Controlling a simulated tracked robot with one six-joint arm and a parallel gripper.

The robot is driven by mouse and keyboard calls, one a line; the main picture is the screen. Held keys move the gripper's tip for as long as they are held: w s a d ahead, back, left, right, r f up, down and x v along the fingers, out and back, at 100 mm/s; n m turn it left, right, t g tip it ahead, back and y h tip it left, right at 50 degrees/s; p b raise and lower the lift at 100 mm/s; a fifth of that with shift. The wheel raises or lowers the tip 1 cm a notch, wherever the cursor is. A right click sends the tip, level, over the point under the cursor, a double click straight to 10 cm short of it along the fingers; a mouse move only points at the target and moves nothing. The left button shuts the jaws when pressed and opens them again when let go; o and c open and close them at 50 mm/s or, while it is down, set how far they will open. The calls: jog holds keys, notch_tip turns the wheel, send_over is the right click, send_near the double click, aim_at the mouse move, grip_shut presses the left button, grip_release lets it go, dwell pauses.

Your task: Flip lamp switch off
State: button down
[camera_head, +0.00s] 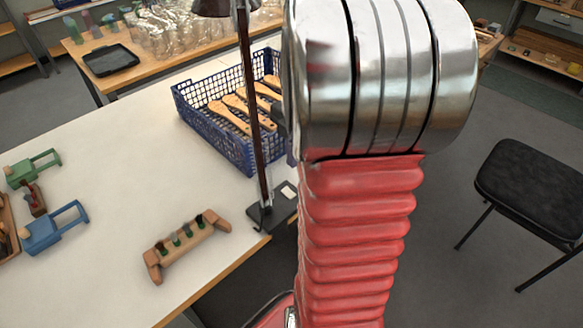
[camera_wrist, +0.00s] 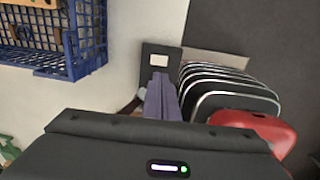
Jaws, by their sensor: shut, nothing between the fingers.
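The lamp (camera_head: 250,95) stands at the near right edge of the white table, with a dark slim pole, a dark shade cut off at the top of the head view and a flat black base (camera_head: 268,216). A pale rectangular switch plate (camera_head: 289,191) sits on the base. In the wrist view the black base (camera_wrist: 148,80) shows the same pale switch (camera_wrist: 158,60). My gripper (camera_wrist: 160,78) is shut and empty, its purplish fingers pointing at the base just below the switch in the picture. Whether they touch it I cannot tell. In the head view my arm hides the gripper.
A wooden rack (camera_head: 186,245) with green tufts lies near the front edge. Green (camera_head: 34,168) and blue (camera_head: 55,228) clamps are at left. A black chair (camera_head: 535,185) stands at right.

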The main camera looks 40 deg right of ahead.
jog(key=shift+r, duration=0.65)
jog(key=s+a+r+m+t, duration=0.1)
jog(key=s+a+r+m, duration=0.1)
jog(key=a+m, duration=0.4)
jog(key=s+a+r+m+t, duration=0.2)
jog(key=a+m, duration=0.4)
jog(key=a, duration=0.7)
jog(key=s+a+r+m+t, duration=0.1)
jog(key=s+a+r+m, duration=0.2)
jog(key=a, duration=0.6)
jog(key=shift+s+a+r+m+t, duration=0.15)
jog(key=shift+s+r+m+t, duration=0.2)
jog(key=shift+r+m, duration=1.05)
